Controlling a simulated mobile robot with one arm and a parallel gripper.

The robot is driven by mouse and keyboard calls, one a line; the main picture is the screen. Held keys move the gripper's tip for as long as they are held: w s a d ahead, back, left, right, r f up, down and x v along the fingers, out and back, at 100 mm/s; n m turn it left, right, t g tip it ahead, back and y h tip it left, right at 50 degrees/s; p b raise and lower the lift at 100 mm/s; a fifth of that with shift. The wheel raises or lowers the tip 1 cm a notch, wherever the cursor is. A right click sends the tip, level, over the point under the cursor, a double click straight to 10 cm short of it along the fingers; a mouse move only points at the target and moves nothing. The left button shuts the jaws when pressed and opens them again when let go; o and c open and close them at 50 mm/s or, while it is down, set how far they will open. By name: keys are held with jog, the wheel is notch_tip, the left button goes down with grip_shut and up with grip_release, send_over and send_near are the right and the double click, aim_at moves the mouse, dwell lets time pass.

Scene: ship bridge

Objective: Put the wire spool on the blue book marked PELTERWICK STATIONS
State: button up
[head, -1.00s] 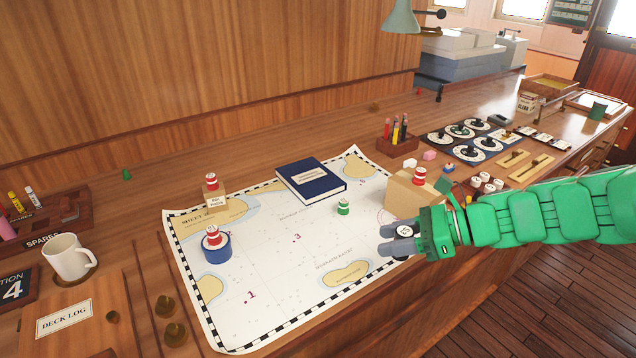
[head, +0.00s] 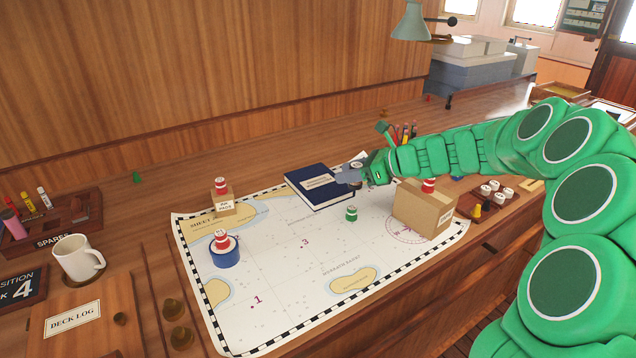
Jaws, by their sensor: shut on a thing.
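The blue book (head: 308,193) lies flat at the back of the chart, a pale label on its cover; the lettering is too small to read. My gripper (head: 347,176) is at the book's right edge, reaching in from the right. It is shut on a small dark round thing with a pale top, which looks like the wire spool (head: 356,163). The fingers hide much of it. I cannot tell whether it touches the book or hangs above it.
The chart (head: 285,290) bears a small green piece (head: 351,215), a cardboard box (head: 420,211) with a red-and-white piece on top, a smaller box (head: 222,204) and a blue round holder (head: 225,257). A mug (head: 76,258) stands at left. The chart's front middle is mostly clear.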

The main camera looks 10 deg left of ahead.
jog(key=w+a+r, duration=0.1)
jog(key=w+a, duration=0.4)
jog(key=a, duration=0.3)
send_over(313, 180)
jog(key=shift+s+d+f, duration=0.1)
jog(key=shift+f, duration=2.2)
jog(key=shift+s+d+f, duration=0.1)
jog(key=shift+f, duration=2.2)
jog(key=shift+a+f, duration=0.1)
jog(key=shift+w+f, duration=0.15)
jog(key=shift+w, duration=0.05)
jog(key=shift+f, duration=1.5)
jog(key=shift+f, duration=0.1)
jog(key=o, duration=1.1)
jog(key=shift+c, duration=0.2)
